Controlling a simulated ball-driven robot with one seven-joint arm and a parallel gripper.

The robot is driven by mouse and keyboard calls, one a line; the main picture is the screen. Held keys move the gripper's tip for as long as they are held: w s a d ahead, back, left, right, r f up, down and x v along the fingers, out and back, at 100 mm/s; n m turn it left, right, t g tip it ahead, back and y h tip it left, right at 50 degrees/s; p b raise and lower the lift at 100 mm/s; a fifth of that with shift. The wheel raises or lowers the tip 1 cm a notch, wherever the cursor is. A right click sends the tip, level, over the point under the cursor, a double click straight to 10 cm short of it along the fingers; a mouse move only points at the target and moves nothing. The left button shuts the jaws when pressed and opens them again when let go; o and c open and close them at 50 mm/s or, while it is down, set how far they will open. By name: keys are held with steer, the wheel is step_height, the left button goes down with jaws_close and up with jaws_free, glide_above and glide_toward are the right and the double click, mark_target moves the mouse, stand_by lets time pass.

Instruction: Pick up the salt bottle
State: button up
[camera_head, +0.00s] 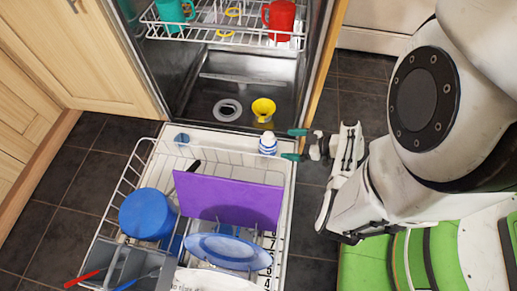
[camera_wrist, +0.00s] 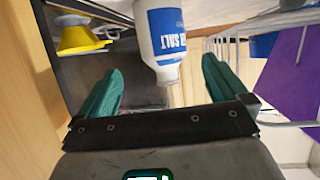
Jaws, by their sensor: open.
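The salt bottle (camera_head: 268,143) is white with blue bands and stands on the open dishwasher door, near the tub opening, in the head view. In the wrist view the salt bottle (camera_wrist: 163,42) shows its blue label reading SALT, with its narrow end pointing down in the picture. My gripper (camera_head: 298,145) is open, its green fingers just right of the bottle in the head view. In the wrist view my gripper (camera_wrist: 160,85) has the bottle's narrow end in the gap between its two fingers. I cannot tell whether either finger touches it.
The lower rack (camera_head: 140,171) is pulled out and holds a purple board (camera_head: 228,200), a blue pot (camera_head: 148,214) and a blue plate (camera_head: 228,251). A yellow funnel (camera_head: 263,108) sits in the tub. The upper rack holds a red mug (camera_head: 279,18) and a teal mug (camera_head: 172,14).

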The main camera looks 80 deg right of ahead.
mark_target(264, 142)
steer(key=b+x, duration=0.1)
steer(key=x, duration=0.5)
steer(key=shift+r+b+x, duration=0.15)
steer(key=shift+b+x, duration=0.4)
steer(key=shift+x, duration=0.75)
steer(key=shift+r+b+x, duration=0.15)
steer(key=shift+b+x, duration=0.35)
steer(key=shift+x, duration=0.8)
steer(key=shift+w+a, duration=0.1)
steer(key=shift+a, duration=0.15)
steer(key=shift+c, duration=0.4)
steer(key=shift+r, duration=0.1)
steer(key=c, duration=1.4)
